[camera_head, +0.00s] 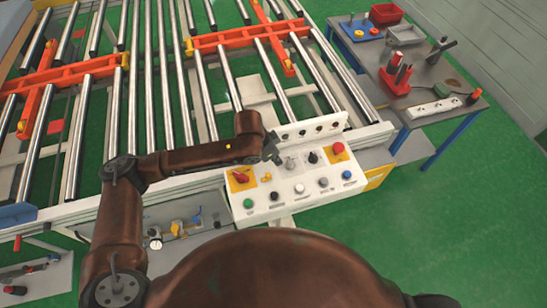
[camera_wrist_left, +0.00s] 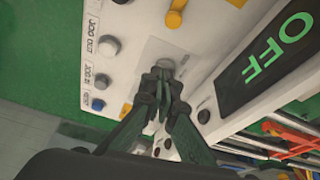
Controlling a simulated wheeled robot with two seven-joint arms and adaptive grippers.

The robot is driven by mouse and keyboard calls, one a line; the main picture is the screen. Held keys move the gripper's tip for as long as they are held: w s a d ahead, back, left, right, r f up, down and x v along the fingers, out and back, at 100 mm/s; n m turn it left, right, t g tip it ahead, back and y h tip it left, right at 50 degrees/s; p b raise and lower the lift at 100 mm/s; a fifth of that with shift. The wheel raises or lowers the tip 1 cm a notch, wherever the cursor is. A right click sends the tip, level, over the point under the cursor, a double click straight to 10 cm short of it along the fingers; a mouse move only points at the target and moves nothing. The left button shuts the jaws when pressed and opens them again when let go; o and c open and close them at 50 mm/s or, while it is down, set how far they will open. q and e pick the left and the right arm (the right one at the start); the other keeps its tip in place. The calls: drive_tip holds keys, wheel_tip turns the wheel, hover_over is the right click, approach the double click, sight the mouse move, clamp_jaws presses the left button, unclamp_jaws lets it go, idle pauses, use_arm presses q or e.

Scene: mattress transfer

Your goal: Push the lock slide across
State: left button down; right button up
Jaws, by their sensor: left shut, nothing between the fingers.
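A white control panel (camera_head: 272,207) with several buttons and knobs stands at the front edge of the roller conveyor. My left gripper (camera_head: 274,153) is over the panel's rear left part, with its fingers closed and empty. In the left wrist view the fingertips (camera_wrist_left: 164,72) are at a small grey knob (camera_wrist_left: 167,62) on a pale grey plate (camera_wrist_left: 190,50). This may be the lock slide, but I cannot tell for sure. The fingers partly hide it, and I cannot tell whether they touch it. My right gripper is not in view.
A black display reading OFF (camera_wrist_left: 280,45) is beside the plate in the wrist view. The roller conveyor (camera_head: 160,80) with orange frames is behind the panel. A side table (camera_head: 446,108) holds tools; green floor lies open at right.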

sight(266, 177)
use_arm(q)
drive_tip(key=x, duration=0.5)
drive_tip(key=shift+d+f, duration=0.15)
drive_tip(key=shift+f, duration=0.15)
drive_tip(key=a, duration=0.1)
drive_tip(key=s+a+p, duration=0.1)
drive_tip(key=a, duration=0.1)
drive_tip(key=shift+s+f, duration=0.15)
drive_tip(key=shift+s, duration=0.05)
drive_tip(key=shift+s+a+f, duration=0.1)
drive_tip(key=shift+s+a, duration=0.05)
drive_tip(key=shift+a, duration=0.15)
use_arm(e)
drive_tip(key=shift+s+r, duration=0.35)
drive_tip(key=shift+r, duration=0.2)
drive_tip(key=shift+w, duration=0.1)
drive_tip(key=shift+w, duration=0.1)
